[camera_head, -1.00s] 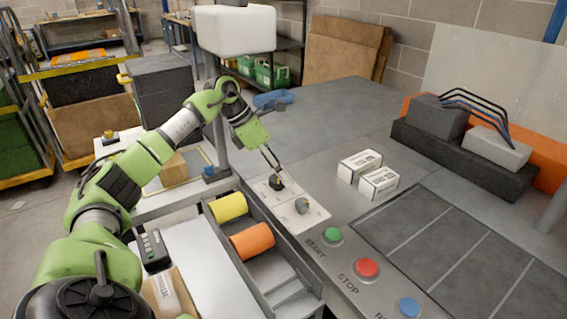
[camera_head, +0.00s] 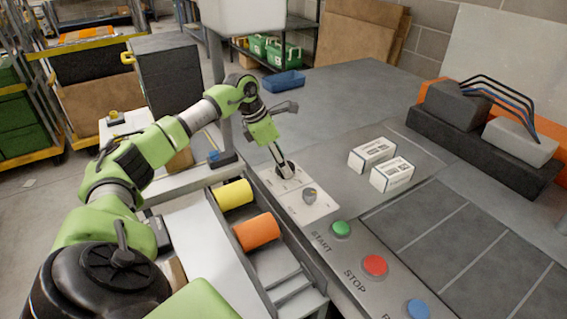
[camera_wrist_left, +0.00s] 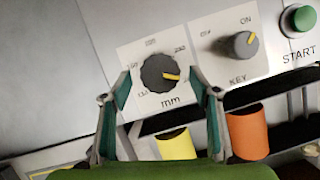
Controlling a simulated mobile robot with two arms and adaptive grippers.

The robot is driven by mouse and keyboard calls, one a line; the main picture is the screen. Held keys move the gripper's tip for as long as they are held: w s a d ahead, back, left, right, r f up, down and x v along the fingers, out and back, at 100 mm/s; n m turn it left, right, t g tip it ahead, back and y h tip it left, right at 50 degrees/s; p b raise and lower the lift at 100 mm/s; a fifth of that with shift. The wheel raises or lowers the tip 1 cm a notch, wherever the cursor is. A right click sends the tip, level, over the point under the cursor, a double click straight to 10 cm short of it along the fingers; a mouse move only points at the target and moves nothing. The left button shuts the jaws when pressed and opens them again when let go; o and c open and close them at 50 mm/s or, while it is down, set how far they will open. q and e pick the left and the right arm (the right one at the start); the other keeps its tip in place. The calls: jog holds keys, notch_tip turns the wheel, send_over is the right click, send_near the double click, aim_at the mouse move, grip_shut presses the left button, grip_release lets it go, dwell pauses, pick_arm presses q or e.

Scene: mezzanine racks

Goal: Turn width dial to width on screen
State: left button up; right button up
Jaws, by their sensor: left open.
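The width dial (camera_wrist_left: 160,73) is a black ribbed knob on a white plate marked "mm". Its yellow pointer points right and slightly down; the scale numbers are blurred. My left gripper (camera_wrist_left: 160,82) is open, with one finger on each side of the dial; I cannot tell whether they touch it. In the head view my left gripper (camera_head: 280,158) reaches down at the dial (camera_head: 286,171) and partly hides it. A white box-shaped housing (camera_head: 243,14), perhaps the screen, is cut off at the top, and no reading shows. My right gripper is not in view.
A grey key switch (camera_head: 309,194) sits beside the dial. Green (camera_head: 340,229), red (camera_head: 374,265) and blue (camera_head: 417,309) buttons line the panel. Yellow (camera_head: 235,194) and orange (camera_head: 257,231) rolls lie in a trough. Two white boxes (camera_head: 372,153) stand to the right.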

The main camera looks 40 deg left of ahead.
pick_arm(q)
jog(key=shift+w+d+f, duration=0.15)
jog(key=shift+w+f, duration=0.05)
jog(key=shift+f, duration=0.45)
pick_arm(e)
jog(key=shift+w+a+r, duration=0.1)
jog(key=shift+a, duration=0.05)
pick_arm(q)
jog(key=c, duration=1.1)
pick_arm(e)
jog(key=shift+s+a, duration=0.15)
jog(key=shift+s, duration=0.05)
